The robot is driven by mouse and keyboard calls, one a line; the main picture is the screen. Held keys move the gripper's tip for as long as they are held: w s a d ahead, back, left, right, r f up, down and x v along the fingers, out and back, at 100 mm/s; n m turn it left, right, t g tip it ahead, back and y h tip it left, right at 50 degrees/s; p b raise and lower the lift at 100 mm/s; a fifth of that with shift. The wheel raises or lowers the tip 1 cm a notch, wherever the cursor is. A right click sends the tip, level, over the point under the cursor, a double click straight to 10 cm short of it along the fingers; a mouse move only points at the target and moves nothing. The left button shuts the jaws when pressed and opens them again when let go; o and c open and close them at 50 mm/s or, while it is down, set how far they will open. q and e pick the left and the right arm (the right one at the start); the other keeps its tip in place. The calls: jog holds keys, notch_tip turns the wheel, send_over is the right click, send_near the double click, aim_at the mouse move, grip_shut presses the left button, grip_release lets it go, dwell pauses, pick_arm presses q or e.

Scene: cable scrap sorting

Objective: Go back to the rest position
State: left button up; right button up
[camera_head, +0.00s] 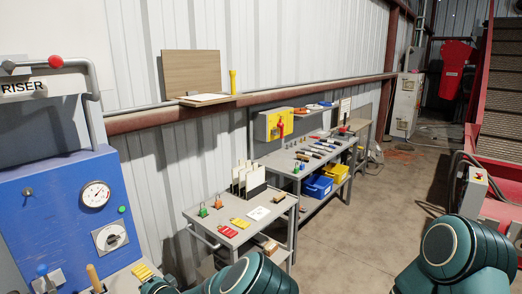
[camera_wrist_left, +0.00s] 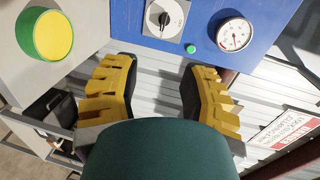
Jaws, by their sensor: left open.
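My left gripper (camera_wrist_left: 158,75) is open in the left wrist view, with its two yellow, stepped fingers wide apart and nothing between them. Beyond the fingertips is the blue panel (camera_wrist_left: 203,46) with a rotary switch and a round gauge (camera_wrist_left: 234,34). In the head view my left arm shows as teal links at the bottom, and only a small yellow part of the gripper (camera_head: 144,271) shows at the lower left, in front of the blue machine (camera_head: 60,210). My right arm shows at the lower right; its gripper is out of frame.
A grey cart (camera_head: 238,242) with padlocks and tags stands ahead. Behind it is a workbench (camera_head: 307,160) with tools and blue and yellow bins. Red machinery (camera_head: 503,120) stands at the right. The concrete floor (camera_head: 372,225) between is clear.

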pick_arm(q)
jog(key=s+a+f+n+g+h+b, duration=0.1)
jog(key=s+f, duration=0.1)
jog(key=f, duration=0.4)
jog(key=s+a+f+n+g+h, duration=0.1)
jog(key=s+f+g, duration=0.1)
jog(key=f, duration=0.4)
jog(key=s+d+f+n+g+h+b, duration=0.3)
jog(key=s+d+f+h, duration=0.3)
jog(key=s+f, duration=0.5)
jog(key=s+d+n+h+b, duration=0.1)
jog(key=s+d+h, duration=0.1)
jog(key=d, duration=0.4)
jog(key=s+d+f+n+g+h+b, duration=0.1)
jog(key=s+d+h+b, duration=0.1)
jog(key=s+d, duration=0.3)
jog(key=s+d+f+n+g+h+b, duration=0.1)
jog(key=s+d+h, duration=0.3)
jog(key=d, duration=0.4)
jog(key=shift+d+n+b, duration=0.35)
jog(key=shift+n, duration=0.15)
pick_arm(e)
notch_tip(320, 180, down, 10)
jog(key=s+a, duration=0.1)
jog(key=shift+a+r+g, duration=0.25)
jog(key=shift+g, duration=0.15)
pick_arm(q)
jog(key=shift+a, duration=0.1)
pick_arm(e)
jog(key=shift+a, duration=0.15)
